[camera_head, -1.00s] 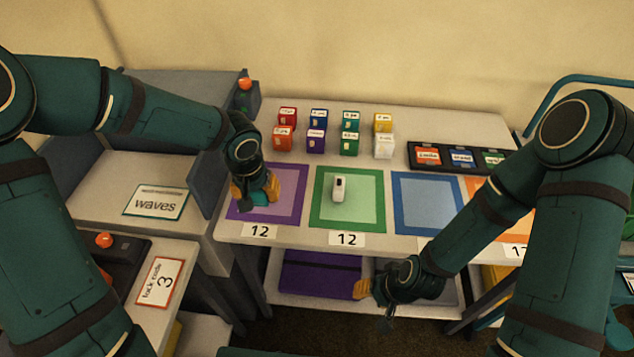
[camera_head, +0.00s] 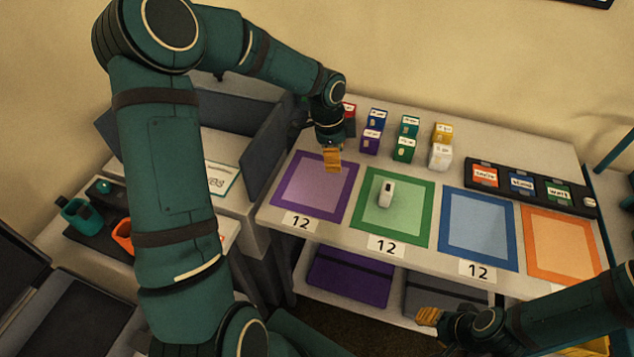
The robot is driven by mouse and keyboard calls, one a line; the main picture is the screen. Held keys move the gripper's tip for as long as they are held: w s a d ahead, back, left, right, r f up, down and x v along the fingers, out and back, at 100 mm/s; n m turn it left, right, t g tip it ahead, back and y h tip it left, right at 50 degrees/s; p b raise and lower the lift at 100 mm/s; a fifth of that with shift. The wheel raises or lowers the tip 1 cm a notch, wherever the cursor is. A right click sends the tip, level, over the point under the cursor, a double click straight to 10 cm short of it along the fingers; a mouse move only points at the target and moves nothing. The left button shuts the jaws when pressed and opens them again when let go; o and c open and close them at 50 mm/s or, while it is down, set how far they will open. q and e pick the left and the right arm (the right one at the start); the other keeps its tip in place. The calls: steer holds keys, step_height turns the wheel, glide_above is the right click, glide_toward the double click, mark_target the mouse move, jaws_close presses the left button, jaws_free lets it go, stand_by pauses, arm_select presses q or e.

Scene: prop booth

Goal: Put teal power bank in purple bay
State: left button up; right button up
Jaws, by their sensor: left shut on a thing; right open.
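The purple bay (camera_head: 307,191) is a purple-framed square with a paler middle at the left end of the long table. Its visible surface is bare. My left gripper (camera_head: 332,160) is over the bay's far right part, with its orange fingers pointing down. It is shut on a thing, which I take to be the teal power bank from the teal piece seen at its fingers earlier. The fingers hide it now. My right gripper (camera_head: 430,316) is open and empty, in front of the table near the lower shelf.
A white device (camera_head: 387,193) stands on the green bay (camera_head: 427,215). Blue (camera_head: 508,222) and orange (camera_head: 592,250) bays lie to the right. Several small coloured boxes (camera_head: 404,149) stand behind, beside a black tray (camera_head: 531,186). A grey side panel (camera_head: 262,125) rises left of the purple bay.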

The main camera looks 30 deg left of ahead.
mark_target(330, 186)
arm_select(q)
steer(key=shift+w+a+m, duration=0.3)
steer(key=shift+a+m, duration=0.5)
steer(key=shift+m, duration=0.3)
steer(key=shift+f, duration=0.1)
step_height(330, 186, down, 10)
steer(key=shift+r+b, duration=0.15)
steer(key=shift+b, duration=1)
steer(key=o, duration=1.3)
steer(key=r+p, duration=0.1)
steer(key=r, duration=0.3)
steer(key=a+r, duration=0.1)
steer(key=r, duration=0.3)
steer(key=r+p, duration=0.1)
steer(key=r, duration=0.3)
steer(key=shift+s+a+p, duration=0.2)
steer(key=shift+a+p, duration=0.1)
steer(key=shift+a, duration=0.1)
